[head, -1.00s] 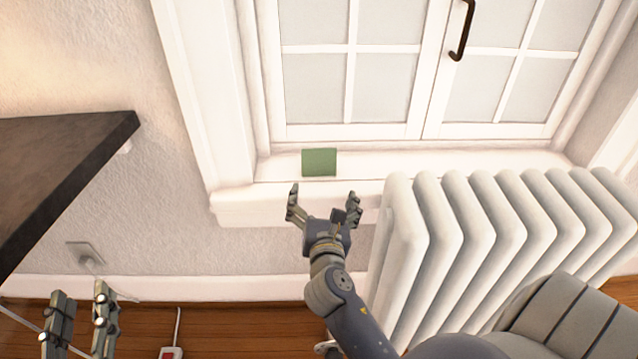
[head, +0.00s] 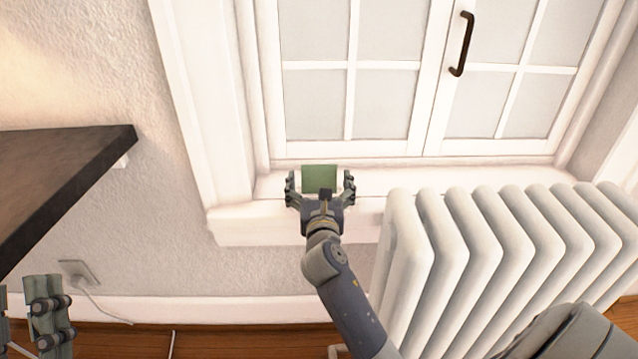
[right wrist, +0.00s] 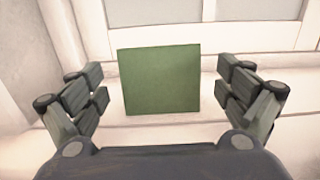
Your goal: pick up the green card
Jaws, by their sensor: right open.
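The green card (head: 319,178) is a flat green square on the white window sill (head: 400,181). It also shows in the right wrist view (right wrist: 159,79), between the spread fingers and apart from both. My right gripper (head: 320,180) is open and empty, with one finger to the left and one to the right of the card. In the head view its palm hides the card's near edge. My left gripper (head: 48,312) is at the lower left, away from the sill; its fingers are cut by the frame edge and its opening is unclear.
A white radiator (head: 480,260) stands right of my right arm, close to the sill. A dark shelf or tabletop (head: 60,175) juts in at the left. The window (head: 400,80) with a dark handle (head: 462,44) rises behind the sill. The sill beside the card looks clear.

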